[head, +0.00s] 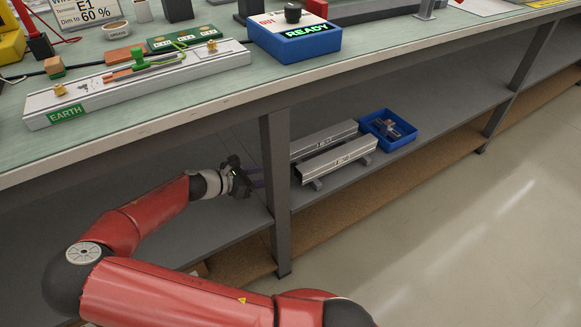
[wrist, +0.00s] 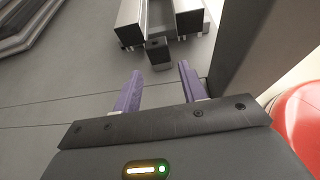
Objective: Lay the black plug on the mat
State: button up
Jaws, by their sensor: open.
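My gripper (head: 256,177) is over the grey shelf under the bench, left of two silver channel bars. In the wrist view its two purple fingers (wrist: 160,72) are apart with nothing between them. A small dark block (wrist: 155,53) lies just beyond the fingertips, between the near ends of the bars; it may be the black plug, but I cannot tell for sure. In the head view I cannot make it out. A pale green surface (head: 30,150) covers the bench top; I cannot tell whether it is the mat.
The silver bars (head: 338,160) lie on the shelf (head: 440,105), with a blue tray (head: 368,125) of small parts behind them. A grey bench leg (head: 275,190) stands close to my gripper. The bench edge overhangs the shelf. An earth rail (head: 130,90) and a blue box (head: 290,45) stand above.

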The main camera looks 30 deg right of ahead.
jog(key=x, duration=0.8)
jog(key=shift+d+r, duration=0.15)
jog(key=c, duration=0.8)
jog(key=shift+r, duration=0.1)
jog(key=shift+c, duration=0.2)
